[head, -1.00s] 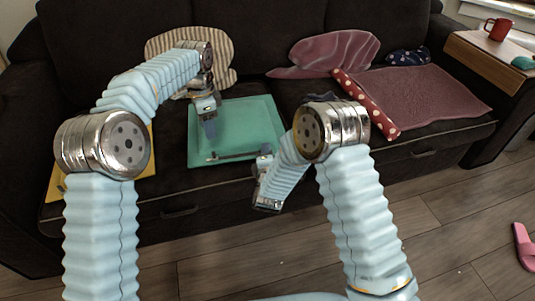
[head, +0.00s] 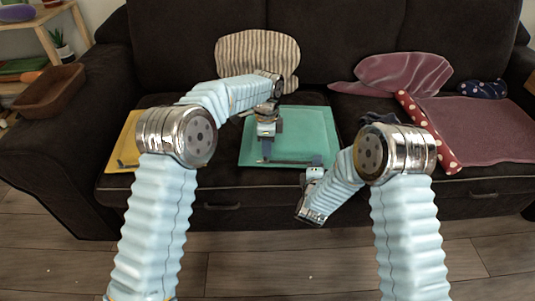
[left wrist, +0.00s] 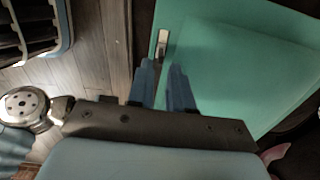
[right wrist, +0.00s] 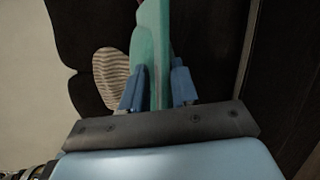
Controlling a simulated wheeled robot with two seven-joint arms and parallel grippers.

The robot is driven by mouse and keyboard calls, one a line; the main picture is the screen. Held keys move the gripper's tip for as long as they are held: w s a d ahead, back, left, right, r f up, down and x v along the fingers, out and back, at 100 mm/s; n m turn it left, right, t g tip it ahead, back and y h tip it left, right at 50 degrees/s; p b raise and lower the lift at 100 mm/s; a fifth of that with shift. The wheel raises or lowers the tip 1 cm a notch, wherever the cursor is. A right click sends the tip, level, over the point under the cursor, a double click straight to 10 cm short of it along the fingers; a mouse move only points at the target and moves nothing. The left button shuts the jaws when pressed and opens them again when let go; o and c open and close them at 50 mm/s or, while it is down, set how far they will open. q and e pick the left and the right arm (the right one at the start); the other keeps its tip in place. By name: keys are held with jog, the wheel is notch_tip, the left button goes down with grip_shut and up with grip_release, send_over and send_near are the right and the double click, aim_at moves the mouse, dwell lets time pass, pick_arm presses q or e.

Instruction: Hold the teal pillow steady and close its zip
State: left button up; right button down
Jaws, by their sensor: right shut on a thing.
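The teal pillow (head: 304,132) lies flat on the sofa seat. Its dark zip (head: 292,162) runs along the front edge. My left gripper (head: 266,158) points down over the zip's left end. In the left wrist view its fingers (left wrist: 163,80) are apart and empty, with the pale zip pull (left wrist: 162,44) just beyond their tips. My right gripper (head: 316,168) is at the pillow's front edge, right of the zip's middle. In the right wrist view its fingers (right wrist: 158,85) are shut on the pillow (right wrist: 151,50), one on each side. How far the zip is closed is unclear.
A striped cushion (head: 258,55) leans behind the pillow. A yellow item (head: 122,145) lies left, partly behind my left arm. A red polka-dot strip (head: 430,130) and maroon cloth (head: 480,125) lie right. A wooden tray (head: 48,90) sits on the left armrest.

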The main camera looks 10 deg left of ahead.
aim_at(265, 158)
pick_arm(q)
jog(key=shift+f, duration=1.9)
grip_shut()
